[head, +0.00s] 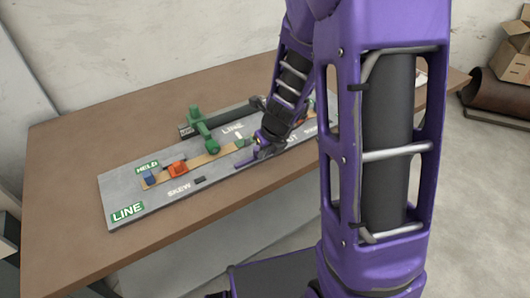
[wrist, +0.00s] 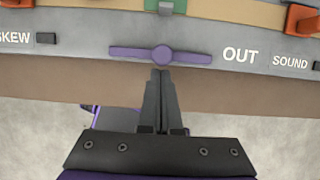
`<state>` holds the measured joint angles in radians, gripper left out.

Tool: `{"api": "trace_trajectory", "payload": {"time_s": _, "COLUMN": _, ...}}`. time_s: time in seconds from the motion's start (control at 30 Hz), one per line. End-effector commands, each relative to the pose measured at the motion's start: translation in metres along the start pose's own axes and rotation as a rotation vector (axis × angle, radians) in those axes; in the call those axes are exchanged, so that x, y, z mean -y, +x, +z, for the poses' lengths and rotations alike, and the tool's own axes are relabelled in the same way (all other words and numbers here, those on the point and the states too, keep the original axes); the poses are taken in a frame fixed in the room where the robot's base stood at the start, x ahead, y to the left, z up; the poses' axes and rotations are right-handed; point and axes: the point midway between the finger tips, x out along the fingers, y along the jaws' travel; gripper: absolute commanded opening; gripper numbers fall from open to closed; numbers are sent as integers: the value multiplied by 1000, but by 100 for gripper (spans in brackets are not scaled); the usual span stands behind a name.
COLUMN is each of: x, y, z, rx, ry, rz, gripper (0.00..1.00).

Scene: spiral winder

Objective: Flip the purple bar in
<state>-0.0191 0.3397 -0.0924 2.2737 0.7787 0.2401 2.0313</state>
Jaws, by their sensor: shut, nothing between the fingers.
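The purple bar (wrist: 185,56) lies on the grey board in the wrist view, with a round hub at its middle, just left of the word OUT. It runs roughly level across that picture. In the head view the bar (head: 247,163) shows at the board's front edge, partly covered by my gripper. My gripper (wrist: 162,72) is shut and empty. Its fingertips are just below the hub in the wrist view; I cannot tell whether they touch it.
The grey board (head: 150,205) lies on a brown table (head: 70,240). It carries a green arm (head: 205,135), an orange block (head: 177,169), a blue block (head: 150,177) and a tan strip (wrist: 110,3). A dark switch (wrist: 46,38) sits by SKEW. Cardboard boxes stand at the right.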

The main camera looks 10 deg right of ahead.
Motion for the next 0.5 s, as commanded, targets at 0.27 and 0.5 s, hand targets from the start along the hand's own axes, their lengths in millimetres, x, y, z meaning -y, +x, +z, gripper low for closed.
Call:
{"api": "trace_trajectory", "payload": {"time_s": 0.27, "x": 0, "y": 9, "z": 37, "rx": -1, "ry": -2, "rz": 1, "gripper": 0}}
{"api": "trace_trajectory", "payload": {"time_s": 0.5, "x": 0, "y": 19, "z": 50, "rx": 0, "ry": -1, "rz": 0, "gripper": 0}}
